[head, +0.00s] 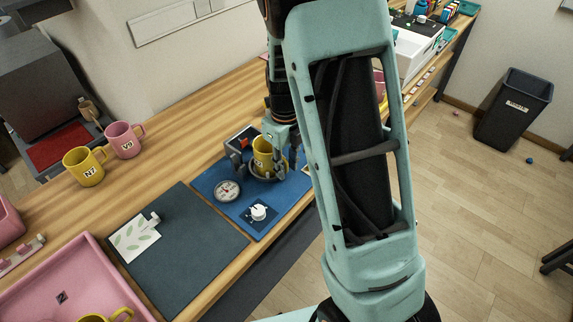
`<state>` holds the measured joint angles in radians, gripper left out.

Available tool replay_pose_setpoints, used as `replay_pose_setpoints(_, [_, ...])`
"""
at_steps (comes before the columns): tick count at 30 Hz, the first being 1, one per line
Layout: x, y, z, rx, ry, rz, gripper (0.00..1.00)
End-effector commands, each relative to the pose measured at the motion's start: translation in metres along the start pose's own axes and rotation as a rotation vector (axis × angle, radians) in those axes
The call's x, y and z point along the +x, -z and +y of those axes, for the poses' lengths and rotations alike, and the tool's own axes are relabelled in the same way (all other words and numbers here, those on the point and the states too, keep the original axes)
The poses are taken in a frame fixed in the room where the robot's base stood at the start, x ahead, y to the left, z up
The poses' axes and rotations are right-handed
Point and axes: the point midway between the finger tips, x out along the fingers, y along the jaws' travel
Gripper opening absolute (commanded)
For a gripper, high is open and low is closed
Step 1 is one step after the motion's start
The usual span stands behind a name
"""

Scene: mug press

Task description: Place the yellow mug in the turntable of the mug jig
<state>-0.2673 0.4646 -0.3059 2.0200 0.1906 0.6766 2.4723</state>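A yellow mug (262,153) with a label stands upright on the round dark turntable (266,176) of the mug jig, which sits on a blue base (216,182). My gripper (268,162) is down at this mug, with dark finger parts close beside it. The gripper and jig parts overlap, so I cannot tell whether the fingers touch the mug. The mug's handle is not clearly visible. Another yellow mug (84,168), labelled N7, stands on the wooden counter at the left.
A pink mug (122,141) stands beside the N7 mug. The jig base carries a dial gauge (227,190) and a white knob (258,212). A dark mat (185,255) bears a leaf-patterned card. A pink tray (80,262) is at lower left. My arm hides the counter's right part.

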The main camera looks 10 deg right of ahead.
Motion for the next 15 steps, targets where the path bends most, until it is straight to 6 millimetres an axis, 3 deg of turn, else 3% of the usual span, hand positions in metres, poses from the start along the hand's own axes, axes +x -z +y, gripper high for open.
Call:
replay_pose_setpoints(7, [-0.018,-0.001,0.000,0.000,0.001,-0.004,0.25])
replay_pose_setpoints(15, [-0.076,-0.002,0.000,-0.001,0.001,-0.005,0.25])
